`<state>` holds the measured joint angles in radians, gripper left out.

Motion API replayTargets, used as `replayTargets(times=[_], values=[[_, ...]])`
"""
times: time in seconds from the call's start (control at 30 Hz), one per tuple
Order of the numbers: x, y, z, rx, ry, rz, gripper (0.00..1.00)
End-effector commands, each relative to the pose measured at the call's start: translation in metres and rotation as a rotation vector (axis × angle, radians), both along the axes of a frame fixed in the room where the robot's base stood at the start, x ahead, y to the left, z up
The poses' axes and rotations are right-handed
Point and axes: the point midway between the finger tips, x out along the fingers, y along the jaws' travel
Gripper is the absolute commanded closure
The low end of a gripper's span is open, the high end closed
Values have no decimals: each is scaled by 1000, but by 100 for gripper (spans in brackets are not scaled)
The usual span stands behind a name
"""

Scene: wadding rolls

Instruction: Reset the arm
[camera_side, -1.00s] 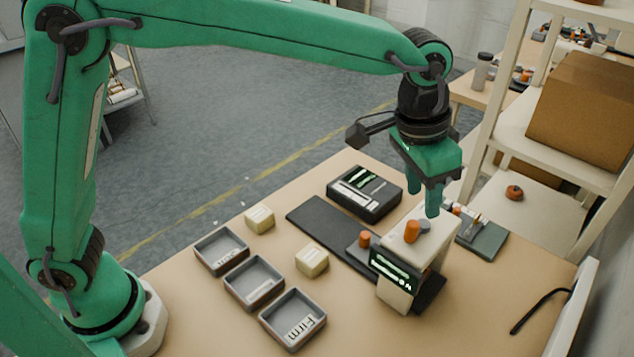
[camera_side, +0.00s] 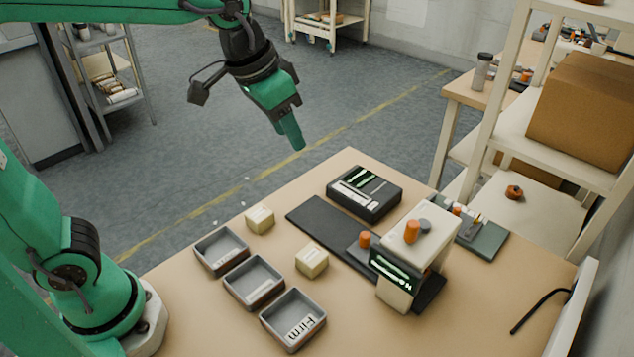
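My gripper (camera_side: 294,140) is raised in the air beyond the table's far edge, over the floor in the picture, tilted with its fingers pointing down and to the right. I see its fingers nearly in line with each other, so their gap does not show. Nothing shows at the fingertips. Two pale cream wadding rolls or blocks lie on the table: one (camera_side: 260,219) beside the far tray and one (camera_side: 312,261) right of the middle tray. Three grey trays stand in a row: the far one (camera_side: 205,242), the middle one (camera_side: 236,291) and the near one (camera_side: 273,334), marked "Firm".
A white device with orange knobs and a lit display (camera_side: 398,284) stands over a dark strip (camera_side: 316,219). A black box with a screen (camera_side: 347,207) lies behind it. A shelf with a cardboard box (camera_side: 585,110) stands at the right.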

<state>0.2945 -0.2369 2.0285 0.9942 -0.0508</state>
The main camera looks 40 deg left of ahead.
Motion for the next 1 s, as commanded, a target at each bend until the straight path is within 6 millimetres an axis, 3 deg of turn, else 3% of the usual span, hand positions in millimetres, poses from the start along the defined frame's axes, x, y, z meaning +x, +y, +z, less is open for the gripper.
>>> replayTargets(times=[0.2,0.5,0.7,1.0], values=[[-37,43,-5,-6,-47,83,60],[-88,85,-25,-5,-104,188,60],[-110,100,-38,-1,-131,234,60],[-118,104,-44,1,-138,248,60]])
